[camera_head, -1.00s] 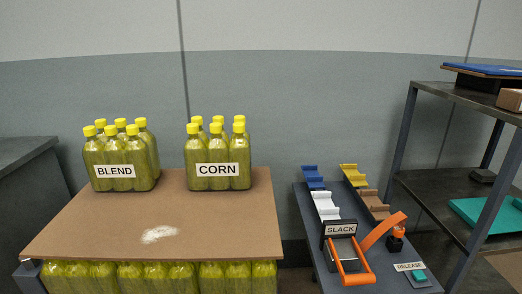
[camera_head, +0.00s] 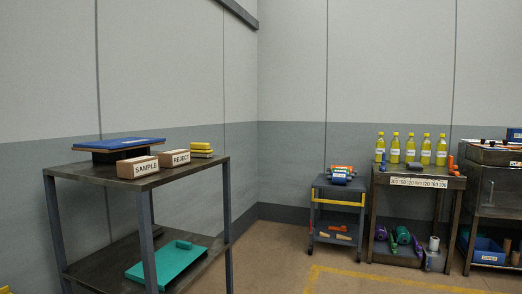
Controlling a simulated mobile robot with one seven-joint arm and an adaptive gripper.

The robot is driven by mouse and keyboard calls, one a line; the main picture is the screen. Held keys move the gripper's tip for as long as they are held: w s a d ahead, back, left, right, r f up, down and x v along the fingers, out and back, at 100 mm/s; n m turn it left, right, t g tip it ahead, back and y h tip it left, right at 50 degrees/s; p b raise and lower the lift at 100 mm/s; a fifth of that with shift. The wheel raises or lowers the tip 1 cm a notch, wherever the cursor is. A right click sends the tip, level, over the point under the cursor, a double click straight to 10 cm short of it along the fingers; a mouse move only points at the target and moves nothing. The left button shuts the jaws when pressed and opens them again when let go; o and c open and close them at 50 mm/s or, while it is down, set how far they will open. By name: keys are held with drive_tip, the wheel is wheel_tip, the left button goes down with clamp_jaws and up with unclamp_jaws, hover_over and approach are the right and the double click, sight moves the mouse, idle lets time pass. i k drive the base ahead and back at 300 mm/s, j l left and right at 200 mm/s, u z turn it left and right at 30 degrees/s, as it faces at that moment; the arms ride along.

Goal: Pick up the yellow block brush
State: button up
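A small yellow item (camera_head: 201,149), which looks like stacked yellow layers, sits on the top shelf of the dark metal rack at the left, right of the REJECT box. It may be the yellow block brush, but it is too small to be sure; no bristles can be made out. My gripper is not in view.
The rack's top shelf (camera_head: 95,172) also holds a SAMPLE box (camera_head: 138,167), a REJECT box (camera_head: 175,159) and a blue-topped scale (camera_head: 118,144). A teal item (camera_head: 167,262) lies below. A small cart (camera_head: 338,190) and a bench (camera_head: 415,181) with yellow bottles stand farther right. Floor between is clear.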

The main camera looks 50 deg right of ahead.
sight(198, 149)
drive_tip(key=z, duration=1.2)
drive_tip(key=i+l, duration=0.15)
drive_tip(key=i, duration=0.1)
